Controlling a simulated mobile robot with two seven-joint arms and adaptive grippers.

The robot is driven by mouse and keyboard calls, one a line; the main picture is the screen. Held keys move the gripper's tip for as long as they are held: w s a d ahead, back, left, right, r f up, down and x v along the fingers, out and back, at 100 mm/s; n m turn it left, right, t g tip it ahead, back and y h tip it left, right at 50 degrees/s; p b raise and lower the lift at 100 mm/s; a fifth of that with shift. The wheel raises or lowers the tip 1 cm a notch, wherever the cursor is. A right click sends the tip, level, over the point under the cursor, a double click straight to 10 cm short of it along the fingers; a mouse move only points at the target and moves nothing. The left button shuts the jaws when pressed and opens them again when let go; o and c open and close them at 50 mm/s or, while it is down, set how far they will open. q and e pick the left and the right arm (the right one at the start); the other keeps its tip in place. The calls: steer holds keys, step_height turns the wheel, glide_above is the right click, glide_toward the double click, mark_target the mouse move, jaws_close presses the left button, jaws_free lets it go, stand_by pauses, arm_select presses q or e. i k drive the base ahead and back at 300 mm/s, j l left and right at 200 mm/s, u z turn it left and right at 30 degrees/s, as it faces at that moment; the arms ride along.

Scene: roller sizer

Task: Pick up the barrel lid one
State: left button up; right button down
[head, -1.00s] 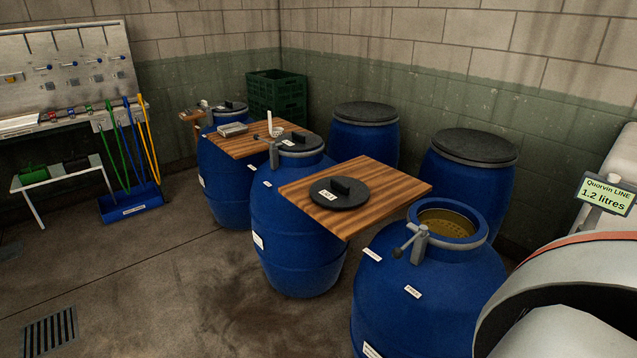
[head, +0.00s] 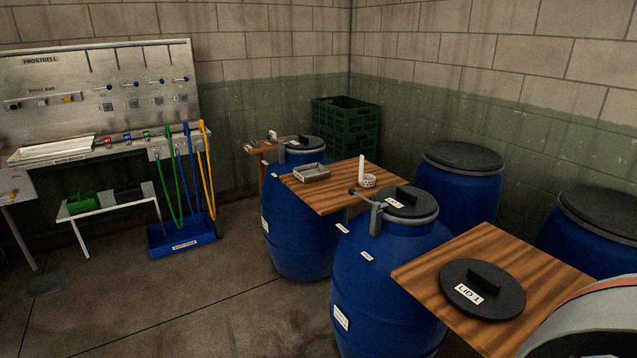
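Barrel lid one (head: 482,290) is a round dark grey disc with a raised block handle and a white label reading "LID 1". It lies flat on a wooden board (head: 430,272) at the lower right of the head view. Nothing touches it from above, and its whole top shows. Neither of my grippers is in view. A white and grey rounded part with a red stripe, which seems to be mine, covers the board's lower right corner beside the lid.
Blue barrels with dark lids stand left of the board (head: 400,240) and behind it (head: 462,195). Green crates (head: 345,125) are in the corner.

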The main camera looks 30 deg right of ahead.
mark_target(482, 289)
steer(key=i+z, duration=0.15)
steer(key=i, duration=0.6)
steer(key=i+j+z, duration=0.15)
steer(key=i, duration=0.55)
steer(key=i+z, duration=0.6)
steer(key=z, duration=0.2)
steer(key=i+j+z, duration=0.2)
steer(key=z, duration=0.15)
steer(key=i+z, duration=0.1)
steer(key=z, duration=1.55)
